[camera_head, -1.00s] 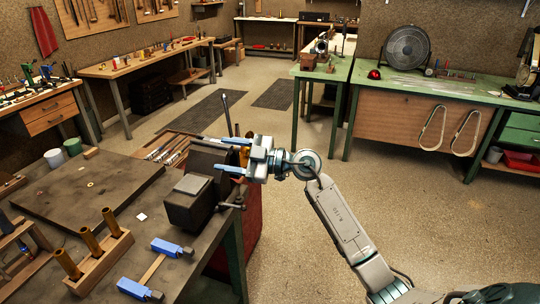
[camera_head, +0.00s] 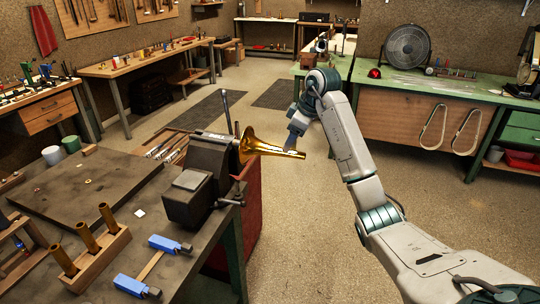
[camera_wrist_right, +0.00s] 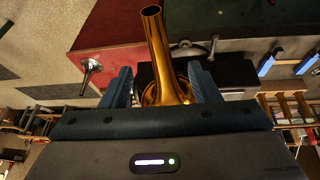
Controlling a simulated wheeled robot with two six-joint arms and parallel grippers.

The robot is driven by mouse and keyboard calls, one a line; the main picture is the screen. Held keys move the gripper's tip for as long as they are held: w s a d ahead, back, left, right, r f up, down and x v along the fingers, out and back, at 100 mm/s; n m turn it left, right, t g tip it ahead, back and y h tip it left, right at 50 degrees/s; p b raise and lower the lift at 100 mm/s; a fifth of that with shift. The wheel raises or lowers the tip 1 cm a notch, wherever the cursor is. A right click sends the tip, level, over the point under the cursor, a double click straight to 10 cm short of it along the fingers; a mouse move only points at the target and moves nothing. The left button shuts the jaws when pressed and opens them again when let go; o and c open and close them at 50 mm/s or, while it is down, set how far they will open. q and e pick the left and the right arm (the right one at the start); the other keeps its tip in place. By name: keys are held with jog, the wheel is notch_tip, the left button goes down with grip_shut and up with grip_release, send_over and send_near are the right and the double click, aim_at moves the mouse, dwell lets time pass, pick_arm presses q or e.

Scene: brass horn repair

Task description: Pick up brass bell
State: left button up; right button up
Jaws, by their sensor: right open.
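The brass bell (camera_head: 268,149) is a shiny golden horn. Its wide flare is at the dark vise (camera_head: 188,203) and its narrow end points right, past the bench edge. My right gripper (camera_head: 297,125) is above the narrow end, seen from the side in the head view, with its fingers hard to make out. In the right wrist view its two blue-teal fingers (camera_wrist_right: 161,72) are apart, and the bell (camera_wrist_right: 155,40) shows between them in the picture. Its lower part is hidden by the gripper body. I cannot tell whether they touch. My left gripper is not in view.
A red cabinet (camera_head: 249,200) stands below the vise. A green workbench (camera_head: 450,88) with a fan stands behind. The floor right of the bell is clear.

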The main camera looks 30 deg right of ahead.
aim_at(281, 155)
jog(key=p+x, duration=0.1)
jog(key=x, duration=0.2)
jog(key=shift+w+a+f, duration=0.15)
jog(key=p+x, duration=0.1)
jog(key=x, duration=0.1)
jog(key=p+x, duration=0.2)
jog(key=shift+w+a, duration=0.1)
jog(key=shift+a, duration=0.15)
jog(key=shift+w+f, duration=0.15)
jog(key=shift+f, duration=0.3)
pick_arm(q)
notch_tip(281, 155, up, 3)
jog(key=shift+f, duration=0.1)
pick_arm(e)
jog(key=shift+r, duration=0.1)
jog(key=c, duration=1.2)
